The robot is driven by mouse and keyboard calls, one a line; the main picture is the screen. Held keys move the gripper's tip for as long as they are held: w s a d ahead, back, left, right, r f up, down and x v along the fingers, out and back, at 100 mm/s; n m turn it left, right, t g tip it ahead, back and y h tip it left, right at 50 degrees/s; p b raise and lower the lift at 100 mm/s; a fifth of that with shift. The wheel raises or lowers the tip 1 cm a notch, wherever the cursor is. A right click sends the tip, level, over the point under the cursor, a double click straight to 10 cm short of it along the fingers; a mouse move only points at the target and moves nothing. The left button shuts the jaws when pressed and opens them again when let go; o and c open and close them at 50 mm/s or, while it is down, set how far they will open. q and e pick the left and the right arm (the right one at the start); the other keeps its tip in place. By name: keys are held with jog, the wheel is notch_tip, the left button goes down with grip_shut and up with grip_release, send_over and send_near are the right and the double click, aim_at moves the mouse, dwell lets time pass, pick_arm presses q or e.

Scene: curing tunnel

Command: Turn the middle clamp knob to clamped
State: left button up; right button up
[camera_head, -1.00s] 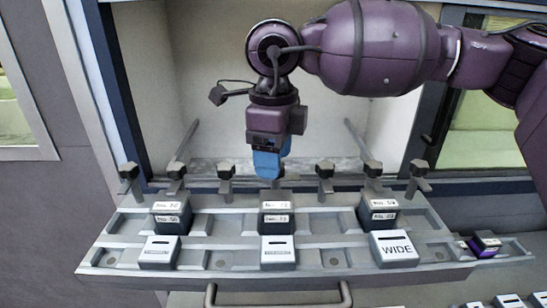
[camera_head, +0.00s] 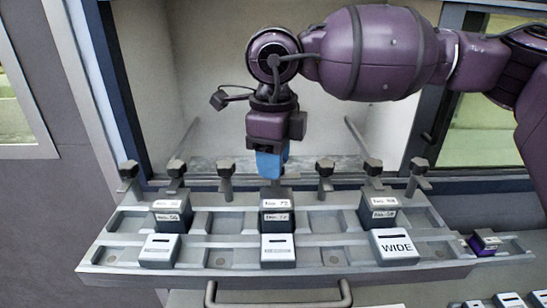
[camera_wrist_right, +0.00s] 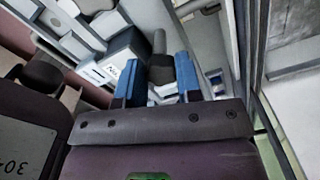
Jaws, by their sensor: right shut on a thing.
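A row of dark clamp knobs on posts stands along the back of the grey slotted tray (camera_head: 235,257). The middle clamp knob is hidden behind my right gripper (camera_head: 270,166) in the head view. In the right wrist view a dark knob (camera_wrist_right: 161,70) sits between the two blue fingers of my right gripper (camera_wrist_right: 160,82), which are shut on it. The knob's turn position cannot be read. The neighbouring knobs, such as the one just left (camera_head: 226,168) and the one just right (camera_head: 325,168), stand free. My left gripper is not in view.
Labelled dark blocks, such as the middle one (camera_head: 276,203), stand in the tray just in front of the knobs. Grey blocks, one marked WIDE (camera_head: 396,248), sit nearer. A handle (camera_head: 278,303) is on the front. The pale tunnel opening (camera_head: 190,70) is behind.

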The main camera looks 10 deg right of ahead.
jog(key=shift+f+m+b, duration=0.1)
jog(key=shift+m+b, duration=0.45)
jog(key=shift+m, duration=0.45)
jog(key=shift+m+b, duration=0.3)
jog(key=shift+m, duration=0.5)
jog(key=m, duration=0.3)
jog(key=shift+w+m, duration=0.1)
jog(key=shift+m, duration=0.2)
jog(key=m, duration=0.3)
jog(key=shift+d+m, duration=0.1)
jog(key=shift+m, duration=0.2)
jog(key=m, duration=0.3)
jog(key=shift+r+m, duration=0.2)
jog(key=shift+m, duration=0.1)
jog(key=m, duration=0.2)
jog(key=shift+d+m, duration=0.1)
jog(key=shift+m, duration=0.8)
